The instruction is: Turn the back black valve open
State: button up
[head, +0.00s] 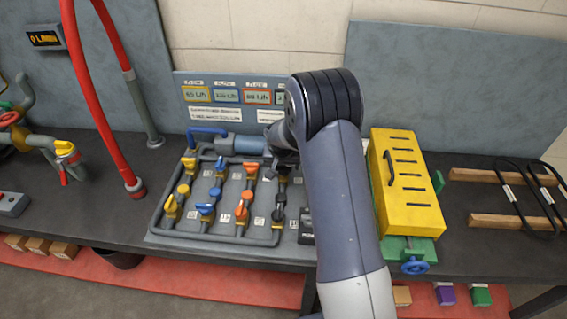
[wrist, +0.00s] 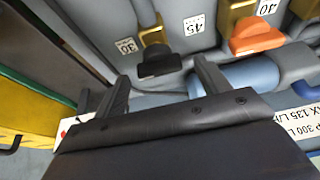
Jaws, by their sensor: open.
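The back black valve (head: 284,171) sits in the rightmost column of the pipe panel (head: 160,238), partly beside my arm in the head view. In the wrist view its black handle (wrist: 160,64) shows on a brass body, with a label reading 30 to its left. My gripper (wrist: 161,72) is open, its two fingers on either side of the handle in the picture; I cannot tell whether they touch it. In the head view the fingers are mostly hidden by my arm. The front black valve (head: 278,214) stands nearer in the same column.
An orange valve (wrist: 257,40) is close on the right in the wrist view, with a blue cylinder (wrist: 235,77) below it. A yellow slotted box (head: 405,185) stands right of my arm. Yellow, blue and orange valves fill the columns to the left.

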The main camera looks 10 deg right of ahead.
jog(key=shift+w+f, duration=0.15)
jog(key=shift+f, duration=0.25)
jog(key=shift+c, duration=0.5)
jog(key=c, duration=0.9)
